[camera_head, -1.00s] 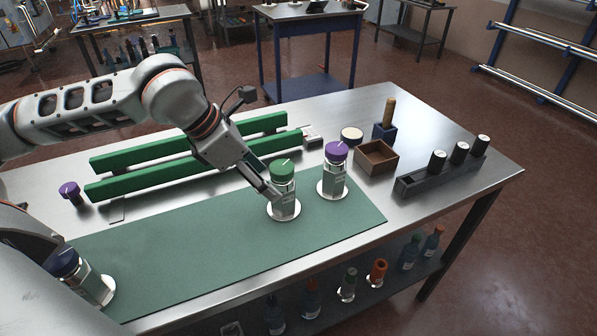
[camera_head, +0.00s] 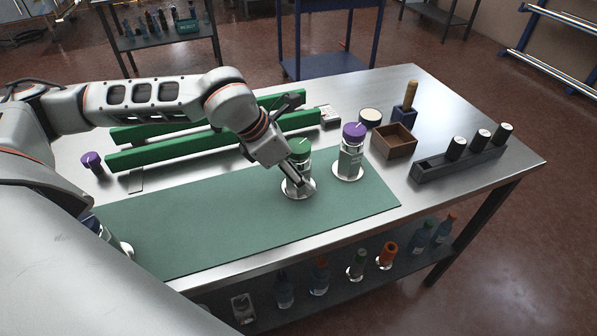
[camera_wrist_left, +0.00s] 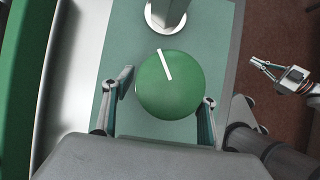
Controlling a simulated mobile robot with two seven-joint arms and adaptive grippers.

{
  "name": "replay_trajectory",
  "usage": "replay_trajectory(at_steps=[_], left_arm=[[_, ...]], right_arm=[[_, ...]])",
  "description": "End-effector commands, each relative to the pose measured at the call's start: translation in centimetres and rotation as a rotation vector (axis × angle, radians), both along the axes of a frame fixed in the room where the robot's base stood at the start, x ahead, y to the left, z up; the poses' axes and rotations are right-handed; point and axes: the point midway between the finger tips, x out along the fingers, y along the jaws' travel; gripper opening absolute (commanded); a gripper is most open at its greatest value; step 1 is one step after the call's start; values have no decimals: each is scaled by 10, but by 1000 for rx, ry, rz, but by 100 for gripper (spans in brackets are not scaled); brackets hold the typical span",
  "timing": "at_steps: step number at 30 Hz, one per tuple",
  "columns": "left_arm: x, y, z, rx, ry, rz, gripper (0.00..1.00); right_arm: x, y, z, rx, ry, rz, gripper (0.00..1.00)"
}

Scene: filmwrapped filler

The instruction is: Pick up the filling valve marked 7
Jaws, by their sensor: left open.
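A filling valve with a green cap (camera_head: 300,148) and a round white base stands upright on the green mat (camera_head: 220,220). Its cap (camera_wrist_left: 169,85) fills the middle of the left wrist view. My left gripper (camera_head: 300,183) is open around it, with one finger on each side; I cannot tell whether they touch it. A purple-capped valve (camera_head: 351,150) stands just right of it. A dark-blue-capped valve (camera_head: 92,222) at the left is mostly hidden by my body. No number 7 is readable. My right gripper (camera_wrist_left: 264,76) shows at the right of the left wrist view, apparently open and empty.
Green rails (camera_head: 215,140) lie behind the mat. A wooden box (camera_head: 394,141), a blue block with a wooden handle (camera_head: 404,112) and a dark rack with black cylinders (camera_head: 462,160) stand at right. Several bottles stand on the lower shelf. The mat's middle is clear.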

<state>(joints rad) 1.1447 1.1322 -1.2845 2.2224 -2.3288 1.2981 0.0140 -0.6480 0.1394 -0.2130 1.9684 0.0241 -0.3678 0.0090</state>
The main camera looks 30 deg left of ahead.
Motion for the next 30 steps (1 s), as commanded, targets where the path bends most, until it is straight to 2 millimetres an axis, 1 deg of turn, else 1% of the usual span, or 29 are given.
replay_trajectory(at_steps=[1,2,3,5,6,8,9,17,20,23,26,30], left_arm=[[0,0,0,0,0,0,57],[0,0,0,0,0,0,55],[0,0,0,0,0,0,44],[0,0,0,0,0,0,29],[0,0,0,0,0,0,18],[0,0,0,0,0,0,3],[0,0,0,0,0,0,0],[1,0,3,-1,-5,-1,0],[1,0,9,-1,-7,0,0],[2,0,21,-2,-9,-1,0],[2,0,40,-2,-11,0,0],[2,-1,75,-2,-11,0,0]], right_arm=[[0,0,0,0,1,0,0],[0,0,-1,0,1,0,0],[-1,0,-1,-1,2,0,0],[-1,0,-2,-1,4,0,0],[-1,0,-3,-1,5,0,0],[-2,0,-4,-2,7,0,0],[-2,-1,-4,-2,8,0,0],[-3,-1,-6,-3,11,0,0],[-3,-1,-6,-3,10,0,0],[-3,-1,-5,-3,10,0,0],[-2,-1,-5,-2,9,0,0],[-1,-1,-3,-2,6,-1,0]])
